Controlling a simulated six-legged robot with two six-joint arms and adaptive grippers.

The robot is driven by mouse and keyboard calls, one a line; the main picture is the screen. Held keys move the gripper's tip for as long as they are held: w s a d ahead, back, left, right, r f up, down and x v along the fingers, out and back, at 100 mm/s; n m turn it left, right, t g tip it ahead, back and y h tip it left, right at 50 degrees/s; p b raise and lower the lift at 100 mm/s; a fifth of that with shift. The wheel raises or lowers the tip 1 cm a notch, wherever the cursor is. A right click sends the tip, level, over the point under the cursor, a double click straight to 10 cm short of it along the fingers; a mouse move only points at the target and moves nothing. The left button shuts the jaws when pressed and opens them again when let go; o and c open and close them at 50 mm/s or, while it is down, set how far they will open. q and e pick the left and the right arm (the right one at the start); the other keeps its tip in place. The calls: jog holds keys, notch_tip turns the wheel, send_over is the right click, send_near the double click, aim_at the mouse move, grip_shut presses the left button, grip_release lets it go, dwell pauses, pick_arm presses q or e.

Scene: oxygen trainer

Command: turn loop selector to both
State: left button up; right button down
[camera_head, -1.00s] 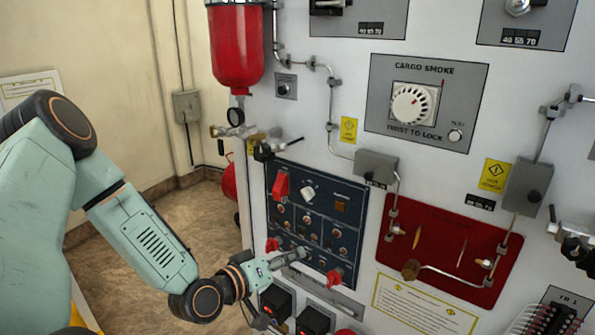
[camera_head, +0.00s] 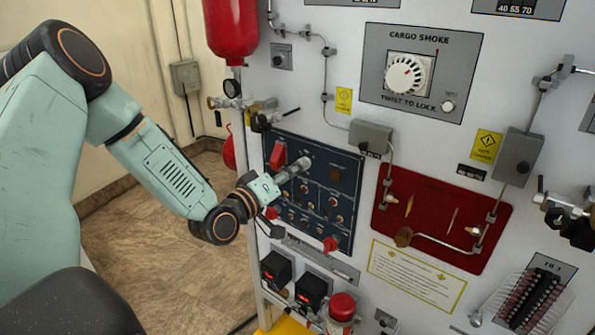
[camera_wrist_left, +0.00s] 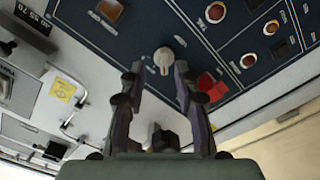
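The selector knob is a small white rotary knob on a dark blue panel (camera_head: 345,185) of the white wall unit. In the left wrist view the knob (camera_wrist_left: 163,58) is straight ahead, in line with the gap between my fingers. My left gripper (camera_head: 294,168) is at the upper part of the panel and largely covers the knob in the head view. In the left wrist view the left gripper (camera_wrist_left: 159,72) is open, a finger on each side of the gap. I cannot tell whether the fingers touch the knob. My right gripper is in neither view.
A red guarded switch (camera_head: 278,156) is close left of the left gripper. The cargo smoke dial (camera_head: 405,74), a red plate (camera_head: 450,215) and metal piping are to the right. Open floor (camera_head: 170,240) is left of the unit.

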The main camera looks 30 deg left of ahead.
pick_arm(q)
jog(key=shift+w+a+f, duration=0.1)
jog(key=shift+w+a, duration=0.15)
jog(key=shift+w, duration=0.3)
jog(key=shift+w+a+f, duration=0.1)
jog(key=shift+w+a, duration=0.1)
jog(key=shift+w, duration=0.35)
jog(key=shift+d+r, duration=0.2)
jog(key=shift+d, duration=0.25)
jog(key=shift+c, duration=0.4)
jog(key=shift+a+f, duration=0.1)
jog(key=shift+a, duration=0.25)
jog(key=c, duration=0.5)
grip_shut()
jog(key=shift+d, duration=0.2)
